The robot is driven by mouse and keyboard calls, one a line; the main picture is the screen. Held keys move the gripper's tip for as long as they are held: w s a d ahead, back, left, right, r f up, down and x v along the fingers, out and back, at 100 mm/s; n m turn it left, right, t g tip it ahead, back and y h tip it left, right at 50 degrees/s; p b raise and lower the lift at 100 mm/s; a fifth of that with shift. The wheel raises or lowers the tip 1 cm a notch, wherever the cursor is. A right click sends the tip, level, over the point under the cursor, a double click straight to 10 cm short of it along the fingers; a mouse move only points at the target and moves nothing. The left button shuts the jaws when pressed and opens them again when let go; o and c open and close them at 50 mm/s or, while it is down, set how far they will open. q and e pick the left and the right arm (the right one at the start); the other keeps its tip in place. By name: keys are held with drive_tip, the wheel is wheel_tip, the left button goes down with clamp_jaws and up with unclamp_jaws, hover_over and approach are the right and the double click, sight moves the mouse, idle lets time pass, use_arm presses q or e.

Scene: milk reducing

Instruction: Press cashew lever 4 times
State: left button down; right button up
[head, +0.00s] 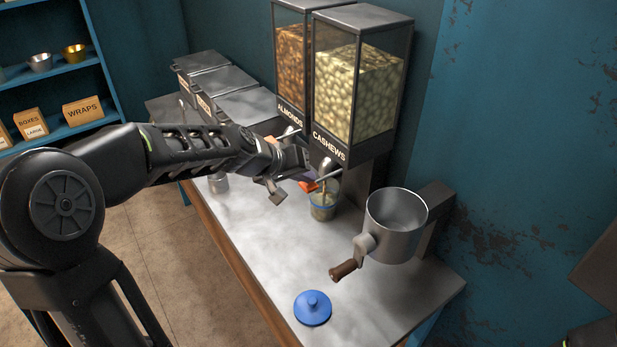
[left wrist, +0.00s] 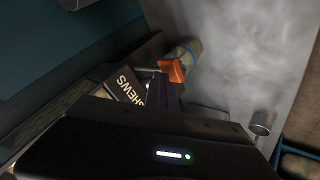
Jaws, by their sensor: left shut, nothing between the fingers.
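The cashew dispenser (head: 357,80) is a tall clear bin of pale nuts with a dark lid and a CASHEWS label. Its metal lever and spout (head: 328,170) stick out below the label. A small jar with a blue rim (head: 323,206) stands on the counter under the spout; it also shows in the left wrist view (left wrist: 187,52). My left gripper (head: 306,182) is shut and empty beside the lever, with an orange part near its tip. Whether it touches the lever I cannot tell. My right gripper is not in view.
The almond dispenser (head: 291,60) stands just left of the cashews. A metal grinder with a wooden-handled crank (head: 396,225) is at the right. A blue lid (head: 313,308) lies at the counter's front.

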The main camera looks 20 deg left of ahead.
use_arm(q)
drive_tip(key=shift+r+p, duration=1.3)
drive_tip(key=shift+r, duration=0.35)
wheel_tip(320, 180, up, 5)
drive_tip(key=p, duration=0.4)
idle(0.5)
